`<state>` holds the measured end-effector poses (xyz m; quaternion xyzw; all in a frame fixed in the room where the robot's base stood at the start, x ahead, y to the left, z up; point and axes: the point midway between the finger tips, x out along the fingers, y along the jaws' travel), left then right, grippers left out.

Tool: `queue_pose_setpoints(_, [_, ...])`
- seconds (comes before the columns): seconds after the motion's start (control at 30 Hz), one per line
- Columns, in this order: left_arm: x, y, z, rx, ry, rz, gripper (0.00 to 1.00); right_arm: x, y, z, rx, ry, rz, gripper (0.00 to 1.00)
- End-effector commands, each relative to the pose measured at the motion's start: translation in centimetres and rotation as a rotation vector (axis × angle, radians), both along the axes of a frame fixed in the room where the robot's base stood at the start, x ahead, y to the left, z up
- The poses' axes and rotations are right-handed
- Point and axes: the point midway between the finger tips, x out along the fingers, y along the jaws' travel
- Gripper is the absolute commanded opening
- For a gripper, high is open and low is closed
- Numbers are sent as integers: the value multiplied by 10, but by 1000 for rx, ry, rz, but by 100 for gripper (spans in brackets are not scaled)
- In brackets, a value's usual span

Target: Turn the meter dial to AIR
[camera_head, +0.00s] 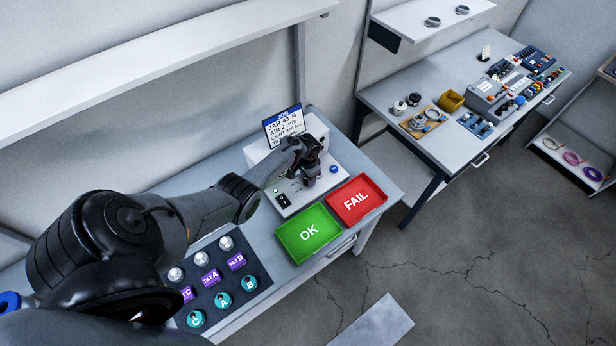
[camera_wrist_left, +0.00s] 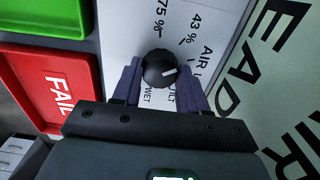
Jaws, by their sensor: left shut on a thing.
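The meter (camera_head: 327,181) is a white box on the bench with a sloped pale panel. Its dial (camera_wrist_left: 159,70) is a black round knob with a white pointer mark, seen in the left wrist view. The mark points right, toward the side of the AIR label (camera_wrist_left: 205,59); I cannot tell if it lines up exactly. Labels with 43 %, 75 %, WET and what looks like TILT surround the knob. My left gripper (camera_head: 309,178) is at the panel, shut on the dial, with a finger on each side (camera_wrist_left: 159,85). It hides the dial in the head view.
A reading card (camera_head: 283,127) stands behind the meter. A green OK tray (camera_head: 290,252) and red FAIL tray (camera_head: 345,216) lie in front. A dark mat (camera_head: 262,272) holds several sensor items below my left arm. A second bench (camera_head: 385,95) stands right.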

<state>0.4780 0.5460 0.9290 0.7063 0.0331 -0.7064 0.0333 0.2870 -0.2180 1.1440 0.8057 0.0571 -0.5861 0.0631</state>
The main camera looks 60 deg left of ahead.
Motion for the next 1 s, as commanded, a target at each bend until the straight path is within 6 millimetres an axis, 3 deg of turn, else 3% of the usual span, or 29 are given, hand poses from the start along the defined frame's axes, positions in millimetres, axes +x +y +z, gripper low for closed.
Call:
queue_pose_setpoints(0.4, [0, 0, 0, 0, 0, -188, 12, 0, -1, 1, -4, 0, 3, 43])
queue_pose_setpoints(0.93, [0, 0, 0, 0, 0, -212, 12, 0, 1, 1, 5, 1, -4, 43])
queue_pose_setpoints(0.97, [0, 0, 0, 0, 0, -212, 44, 0, 1, 1, 5, 1, -4, 43])
queue_pose_setpoints(1.0, [0, 0, 0, 0, 0, -212, 50, 0, 1, 1, 5, 1, -4, 43])
